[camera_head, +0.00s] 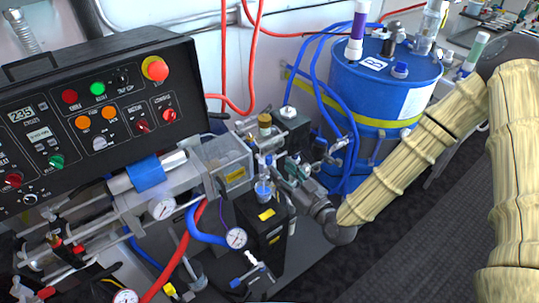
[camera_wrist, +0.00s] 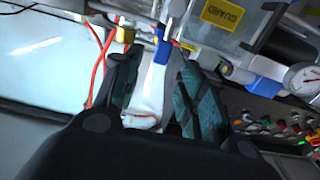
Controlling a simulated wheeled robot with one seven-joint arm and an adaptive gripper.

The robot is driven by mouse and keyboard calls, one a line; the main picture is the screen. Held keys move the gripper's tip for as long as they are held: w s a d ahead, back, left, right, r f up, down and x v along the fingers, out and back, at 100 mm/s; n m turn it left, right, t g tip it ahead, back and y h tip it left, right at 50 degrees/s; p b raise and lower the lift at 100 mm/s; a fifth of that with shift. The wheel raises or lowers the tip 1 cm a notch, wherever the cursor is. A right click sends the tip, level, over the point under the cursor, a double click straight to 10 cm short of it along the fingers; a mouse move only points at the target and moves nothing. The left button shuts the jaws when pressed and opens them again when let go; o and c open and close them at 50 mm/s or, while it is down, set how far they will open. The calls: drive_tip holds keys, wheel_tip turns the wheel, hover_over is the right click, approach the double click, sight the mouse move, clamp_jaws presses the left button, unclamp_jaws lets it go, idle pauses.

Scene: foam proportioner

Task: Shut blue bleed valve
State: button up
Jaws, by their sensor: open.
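My gripper (camera_head: 287,172) is in the middle of the head view, at the end of the arm reaching in from the right, close to a cluster of fittings. In the wrist view my gripper (camera_wrist: 160,85) has its dark teal finger pads apart. A small blue part (camera_wrist: 162,48) on a pale fitting shows in the gap between them, near the fingertips; it looks like the blue bleed valve's handle, but I cannot tell whether a finger touches it. In the head view, a blue part (camera_head: 263,190) shows just left of the gripper. Whether it is the same part is unclear.
A black control console (camera_head: 95,110) stands at the left. A clear guard box (camera_head: 232,172) is close left of the gripper. A blue drum (camera_head: 385,85) stands behind, with blue hoses beside it. A pressure gauge (camera_head: 236,238) and a blue-handled fitting (camera_head: 252,272) are below. Dark floor is free lower right.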

sight(270, 160)
drive_tip(key=p+x, duration=0.2)
drive_tip(key=x, duration=0.5)
drive_tip(key=shift+w+a, duration=0.2)
clamp_jaws()
